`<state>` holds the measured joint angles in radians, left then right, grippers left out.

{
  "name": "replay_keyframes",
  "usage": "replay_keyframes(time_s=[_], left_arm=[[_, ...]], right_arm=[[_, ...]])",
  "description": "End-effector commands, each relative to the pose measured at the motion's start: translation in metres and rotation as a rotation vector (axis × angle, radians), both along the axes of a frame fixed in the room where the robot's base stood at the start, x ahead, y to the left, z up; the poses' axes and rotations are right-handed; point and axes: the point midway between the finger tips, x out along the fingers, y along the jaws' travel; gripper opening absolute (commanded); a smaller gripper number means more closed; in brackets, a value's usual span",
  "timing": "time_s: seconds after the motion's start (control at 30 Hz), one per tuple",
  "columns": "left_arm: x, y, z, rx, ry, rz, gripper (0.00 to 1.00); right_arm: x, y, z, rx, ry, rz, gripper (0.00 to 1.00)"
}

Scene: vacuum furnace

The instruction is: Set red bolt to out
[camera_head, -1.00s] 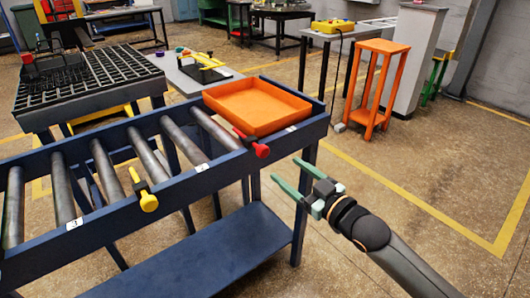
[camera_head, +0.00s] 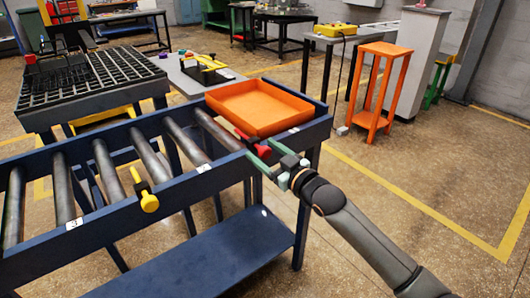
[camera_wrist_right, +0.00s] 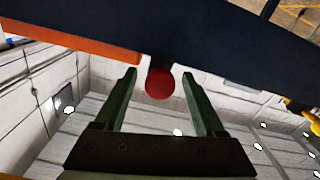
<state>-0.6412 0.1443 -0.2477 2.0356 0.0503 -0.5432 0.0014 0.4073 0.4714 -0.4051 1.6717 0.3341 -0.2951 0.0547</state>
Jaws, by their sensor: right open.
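The red bolt (camera_head: 262,152) sticks out from the front rail of the blue roller conveyor (camera_head: 118,215), just below the orange tray. In the right wrist view its round red knob (camera_wrist_right: 159,83) shows between the fingertips. My right gripper (camera_head: 262,157) is open, with one finger on each side of the knob; it also shows in the right wrist view (camera_wrist_right: 162,92). I see no finger closed on the knob. The bolt's shaft is mostly hidden behind the knob and fingers. My left gripper is not in view.
An orange tray (camera_head: 290,96) sits on the conveyor's right end. A yellow bolt (camera_head: 148,200) sticks out of the same rail to the left. An orange stand (camera_head: 361,120) is behind on the right. The floor to the right is clear.

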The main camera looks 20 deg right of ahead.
Motion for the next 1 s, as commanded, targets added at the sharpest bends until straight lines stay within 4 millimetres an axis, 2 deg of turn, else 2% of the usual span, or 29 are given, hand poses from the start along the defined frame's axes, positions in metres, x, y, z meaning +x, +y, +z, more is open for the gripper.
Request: replay_keyframes(time_s=[0.1, 0.73, 1.0], left_arm=[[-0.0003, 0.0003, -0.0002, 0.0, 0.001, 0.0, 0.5], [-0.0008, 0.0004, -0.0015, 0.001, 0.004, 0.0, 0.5], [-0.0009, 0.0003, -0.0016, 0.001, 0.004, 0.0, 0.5]], right_arm=[[-0.0002, 0.0002, 0.0, 0.0, 0.0, 0.0, 0.72], [-0.0006, 0.0001, -0.0001, 0.001, 0.0, 0.0, 0.01], [-0.0006, 0.0002, -0.0002, 0.001, 0.001, 0.001, 0.0]])
